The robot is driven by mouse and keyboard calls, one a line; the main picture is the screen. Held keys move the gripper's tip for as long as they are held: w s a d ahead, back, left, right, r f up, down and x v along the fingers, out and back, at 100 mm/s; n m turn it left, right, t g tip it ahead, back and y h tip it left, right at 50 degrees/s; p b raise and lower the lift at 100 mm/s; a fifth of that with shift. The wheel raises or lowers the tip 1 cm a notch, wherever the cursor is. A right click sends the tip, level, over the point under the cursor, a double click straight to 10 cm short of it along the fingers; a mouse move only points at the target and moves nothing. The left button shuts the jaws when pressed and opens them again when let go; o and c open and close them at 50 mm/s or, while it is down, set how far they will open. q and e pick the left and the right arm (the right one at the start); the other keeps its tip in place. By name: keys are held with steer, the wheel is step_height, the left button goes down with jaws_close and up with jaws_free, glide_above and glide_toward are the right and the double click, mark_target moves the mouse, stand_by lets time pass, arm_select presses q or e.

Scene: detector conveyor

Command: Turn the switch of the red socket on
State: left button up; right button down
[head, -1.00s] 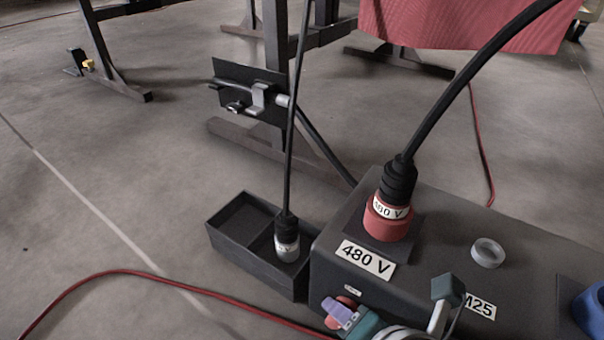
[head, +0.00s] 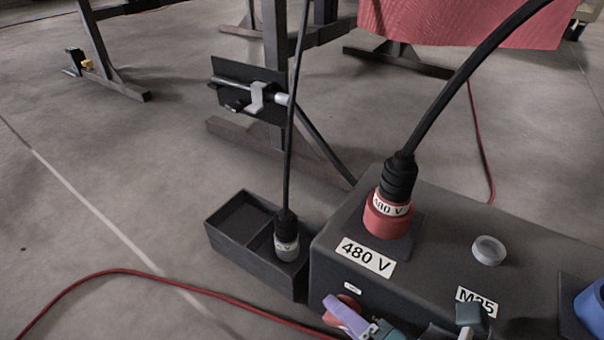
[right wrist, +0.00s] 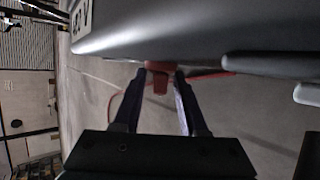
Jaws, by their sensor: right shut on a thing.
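The red socket (head: 386,216) with its plug and black cable stands on top of the dark box, behind the label "480 V". A red switch knob (head: 351,300) is on the box's front face below that label. My right gripper (head: 340,308), with purple fingers, is at this knob and partly covers it. In the right wrist view, the red knob (right wrist: 158,78) sits between the two fingertips of the gripper (right wrist: 162,82), which is shut on it. The knob's exact angle is hard to tell. My left gripper is not in view.
A dark tray (head: 228,243) on the left holds a grey plug (head: 286,246) on a cable. A grey ring-shaped socket (head: 489,250) and a blue socket (head: 592,308) are on the box. A red cable (head: 120,271) crosses the floor. Open floor lies to the left.

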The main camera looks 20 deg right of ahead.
steer(key=c, duration=0.8)
jaws_free()
steer(key=shift+r, duration=0.1)
steer(key=shift+s+r+p, duration=0.25)
steer(key=shift+p, duration=0.1)
steer(key=p+v, duration=0.6)
steer(key=v, duration=0.3)
steer(key=shift+s, duration=0.15)
steer(key=shift+f, duration=0.1)
